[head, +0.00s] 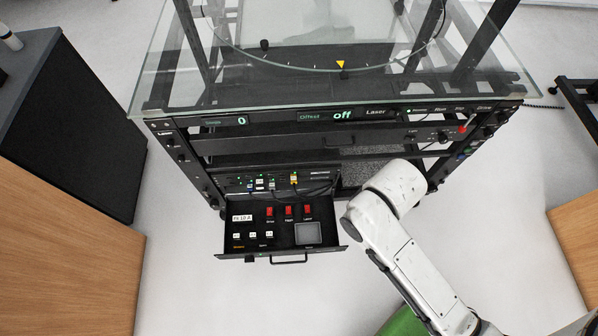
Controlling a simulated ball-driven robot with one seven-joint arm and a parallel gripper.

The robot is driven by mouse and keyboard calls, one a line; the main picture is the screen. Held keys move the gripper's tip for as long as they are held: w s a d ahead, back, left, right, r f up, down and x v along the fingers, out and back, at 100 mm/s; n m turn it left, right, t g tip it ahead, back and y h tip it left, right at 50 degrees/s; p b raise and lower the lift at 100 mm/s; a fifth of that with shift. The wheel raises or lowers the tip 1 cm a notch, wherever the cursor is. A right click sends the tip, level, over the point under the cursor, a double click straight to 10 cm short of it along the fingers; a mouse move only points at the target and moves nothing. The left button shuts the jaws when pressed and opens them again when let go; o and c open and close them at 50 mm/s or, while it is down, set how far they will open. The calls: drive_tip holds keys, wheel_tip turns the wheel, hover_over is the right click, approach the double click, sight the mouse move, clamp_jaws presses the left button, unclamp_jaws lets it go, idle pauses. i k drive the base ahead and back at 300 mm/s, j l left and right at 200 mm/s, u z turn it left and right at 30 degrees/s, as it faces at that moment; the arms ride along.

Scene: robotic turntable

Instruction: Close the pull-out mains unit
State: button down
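The pull-out mains unit (281,236) is a black drawer low in the left part of the rack, and it stands pulled out toward me. It carries red switches (288,211), small white-labelled switches and a grey square panel. Its front edge has a black bar handle (289,261). My white arm comes up from the lower right and its visible end is just to the right of the drawer. My gripper does not show; the bulk of the arm hides that area, and I cannot tell if it touches the drawer.
The black rack (330,120) has a glass top (225,85) overhanging its front. A dark cabinet (75,130) and a wooden panel (70,255) stand at the left, another wooden panel (575,245) at the right. The pale floor (240,305) before the drawer is clear.

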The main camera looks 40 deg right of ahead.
sight(299, 233)
drive_tip(key=k+u, duration=0.2)
drive_tip(key=k, duration=0.9)
drive_tip(key=i+j+u, duration=0.5)
drive_tip(key=u, duration=0.25)
